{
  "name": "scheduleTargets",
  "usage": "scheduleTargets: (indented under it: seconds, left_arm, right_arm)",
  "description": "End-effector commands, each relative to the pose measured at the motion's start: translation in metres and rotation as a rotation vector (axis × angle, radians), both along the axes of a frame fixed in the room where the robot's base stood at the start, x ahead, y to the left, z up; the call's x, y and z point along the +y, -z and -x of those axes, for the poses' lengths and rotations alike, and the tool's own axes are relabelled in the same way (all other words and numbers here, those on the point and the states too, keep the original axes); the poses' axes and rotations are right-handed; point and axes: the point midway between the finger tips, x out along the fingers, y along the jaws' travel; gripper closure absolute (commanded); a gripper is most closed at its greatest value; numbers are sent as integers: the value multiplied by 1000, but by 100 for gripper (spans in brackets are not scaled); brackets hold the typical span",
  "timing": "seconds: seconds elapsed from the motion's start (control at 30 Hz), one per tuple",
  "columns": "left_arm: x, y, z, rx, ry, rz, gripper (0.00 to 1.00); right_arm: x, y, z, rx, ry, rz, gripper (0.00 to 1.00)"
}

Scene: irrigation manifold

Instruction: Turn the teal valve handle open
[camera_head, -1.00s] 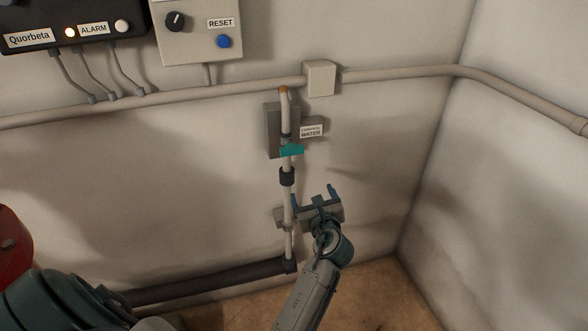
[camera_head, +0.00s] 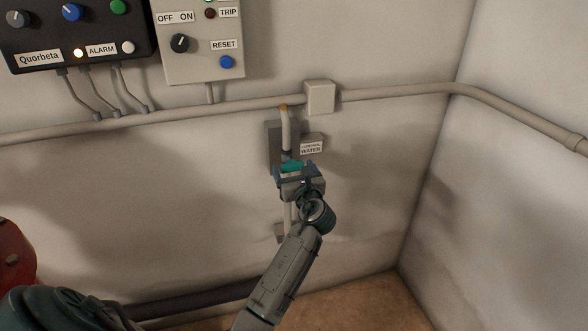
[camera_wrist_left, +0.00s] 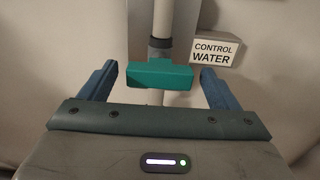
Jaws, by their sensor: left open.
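The teal valve handle (camera_head: 292,165) is on a vertical pipe (camera_head: 287,130) on the wall. In the left wrist view the teal handle (camera_wrist_left: 159,75) lies crosswise under the pipe's grey collar, between my open fingers. My left gripper (camera_head: 295,172) is open, with one finger on each side of the handle. In the wrist view a gap shows between each fingertip of the left gripper (camera_wrist_left: 160,82) and the handle's ends. My right gripper is not in view.
A "CONTROL WATER" sign (camera_head: 311,148) sits just right of the valve; it also shows in the wrist view (camera_wrist_left: 214,52). A horizontal conduit (camera_head: 200,112) and junction box (camera_head: 320,97) run above. A control panel (camera_head: 198,45) is at upper left.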

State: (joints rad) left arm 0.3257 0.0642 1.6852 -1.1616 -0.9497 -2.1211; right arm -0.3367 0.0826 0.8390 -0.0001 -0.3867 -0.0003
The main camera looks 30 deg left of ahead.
Motion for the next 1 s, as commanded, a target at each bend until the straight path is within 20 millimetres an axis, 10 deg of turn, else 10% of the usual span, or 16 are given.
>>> scheduleTargets:
  seconds: [0.3, 0.53, 1.0]
  left_arm:
    - [2, 1, -2, 1, 0, 1, 16]
    - [2, 1, -2, 1, 1, 1, 61]
    - [2, 1, -1, -79, 1, 70, 61]
  right_arm:
    - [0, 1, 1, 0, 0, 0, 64]
    - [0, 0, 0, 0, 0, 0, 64]
    - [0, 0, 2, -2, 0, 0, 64]
